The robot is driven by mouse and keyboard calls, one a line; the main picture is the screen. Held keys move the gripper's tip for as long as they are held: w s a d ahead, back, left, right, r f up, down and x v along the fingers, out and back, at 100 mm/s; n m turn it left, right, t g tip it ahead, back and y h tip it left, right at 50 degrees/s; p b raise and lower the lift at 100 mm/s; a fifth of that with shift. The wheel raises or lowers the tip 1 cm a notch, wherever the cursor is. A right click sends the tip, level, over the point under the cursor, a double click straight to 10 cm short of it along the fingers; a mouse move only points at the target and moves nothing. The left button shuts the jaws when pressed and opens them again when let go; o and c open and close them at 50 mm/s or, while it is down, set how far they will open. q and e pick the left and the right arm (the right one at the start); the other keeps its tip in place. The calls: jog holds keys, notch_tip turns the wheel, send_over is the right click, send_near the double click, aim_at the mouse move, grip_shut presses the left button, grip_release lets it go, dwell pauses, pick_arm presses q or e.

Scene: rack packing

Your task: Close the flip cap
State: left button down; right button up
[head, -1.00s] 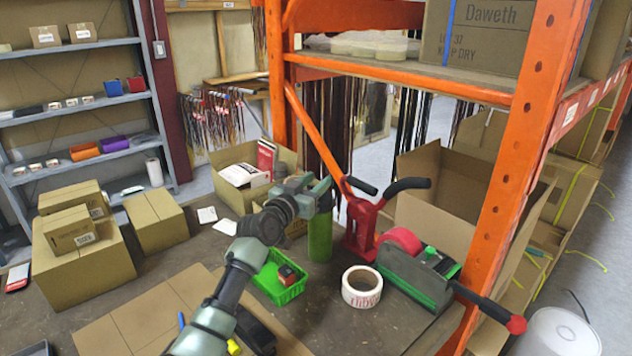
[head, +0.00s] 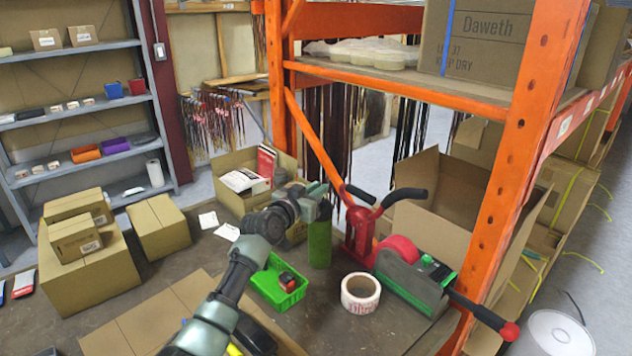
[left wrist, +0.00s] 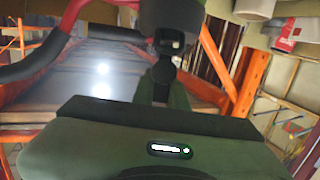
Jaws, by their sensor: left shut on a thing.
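A green bottle (head: 320,245) stands upright on the table, just right of the green basket. My left gripper (head: 318,196) is at the top of the bottle, reaching in from the left, and is shut on it there. The gripper hides the bottle's top, so I cannot tell whether the flip cap is open or shut. In the left wrist view, my gripper body fills the lower part and a dark piece (left wrist: 172,22) sits at the top centre; I cannot tell exactly what it is. My right gripper is not in view.
A green basket (head: 266,285), a tape roll (head: 346,295), a red-and-grey tape dispenser (head: 410,275) and a red tool (head: 358,238) stand close around the bottle. An open carton (head: 225,163) is behind. An orange rack post (head: 510,170) rises at right.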

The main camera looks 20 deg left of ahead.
pick_arm(q)
jog(key=g+p, duration=0.1)
jog(key=p, duration=0.1)
jog(key=w+g+p, duration=0.1)
jog(key=g+p, duration=0.1)
jog(key=p, duration=0.1)
jog(key=shift+w+d+r+y, duration=0.1)
jog(key=shift+r+y, duration=0.25)
jog(key=shift+y, duration=0.05)
jog(key=shift+w+d+f+g+p, duration=0.1)
jog(key=shift+w+f+g+p, duration=0.25)
jog(key=shift+g+p, duration=0.4)
jog(key=shift+w+f+g+y, duration=0.1)
jog(key=shift+f+g+y, duration=0.2)
jog(key=shift+g, duration=0.15)
jog(key=c, duration=1.4)
grip_release()
jog(key=v, duration=0.7)
jog(key=shift+s+r+b, duration=0.3)
